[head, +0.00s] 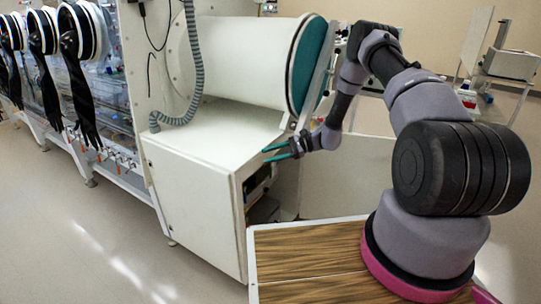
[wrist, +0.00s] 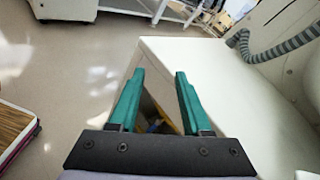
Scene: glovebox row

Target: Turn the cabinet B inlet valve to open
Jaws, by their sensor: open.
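A row of small valves with orange-red parts (head: 100,155) runs along the lower front edge of the glovebox row in the head view. They are small, and I cannot tell which one is the cabinet B inlet valve or how its handle stands. My gripper (head: 279,152) has teal fingers, spread apart with nothing between them. It is beside the white cabinet under the large cylinder, well to the right of the valves. In the wrist view my gripper (wrist: 159,74) points past the cabinet's corner, and some pipework (wrist: 165,10) shows at the top edge.
The white cabinet (head: 190,190), with an open side, stands between my gripper and the valves. Above it are the white cylinder (head: 240,58) and a grey ribbed hose (head: 196,70). Black gloves (head: 80,90) hang over the row. The floor (head: 90,240) before it is clear.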

